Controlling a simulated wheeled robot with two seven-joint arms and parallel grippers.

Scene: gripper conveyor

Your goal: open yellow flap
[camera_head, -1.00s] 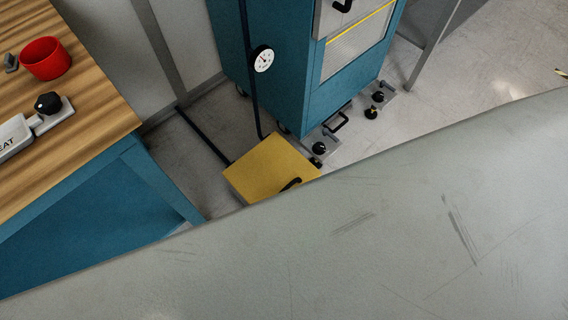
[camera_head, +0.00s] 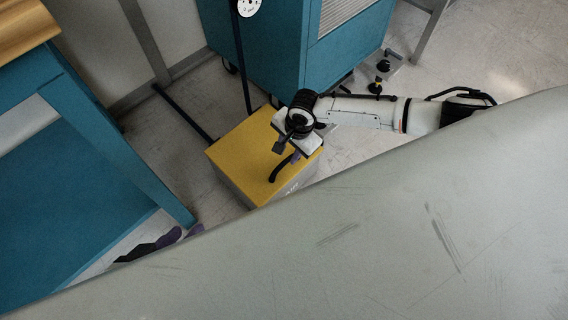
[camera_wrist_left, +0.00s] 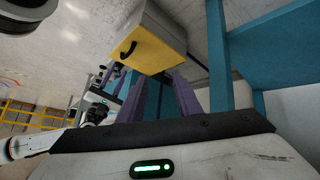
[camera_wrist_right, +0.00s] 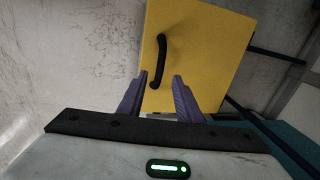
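The yellow flap (camera_head: 238,152) is the top of a low grey box (camera_head: 285,190) on the floor, with a black curved handle (camera_head: 275,176) near its front edge. The flap lies flat and closed. My right gripper (camera_head: 286,146) is over the flap near the handle. In the right wrist view its purple fingers (camera_wrist_right: 160,88) are apart, with the handle (camera_wrist_right: 162,58) ahead between them, not gripped. My left gripper (camera_head: 182,235) is left of the box, low near the blue table, partly hidden. In the left wrist view its fingers (camera_wrist_left: 160,80) are apart and empty; the flap (camera_wrist_left: 152,52) shows beyond.
A blue cabinet (camera_head: 280,55) stands behind the box, with a dial gauge (camera_head: 249,7) on a dark post beside it. A blue table (camera_head: 110,130) with a wooden top stands at left. A pale scratched surface hides the lower part of the head view.

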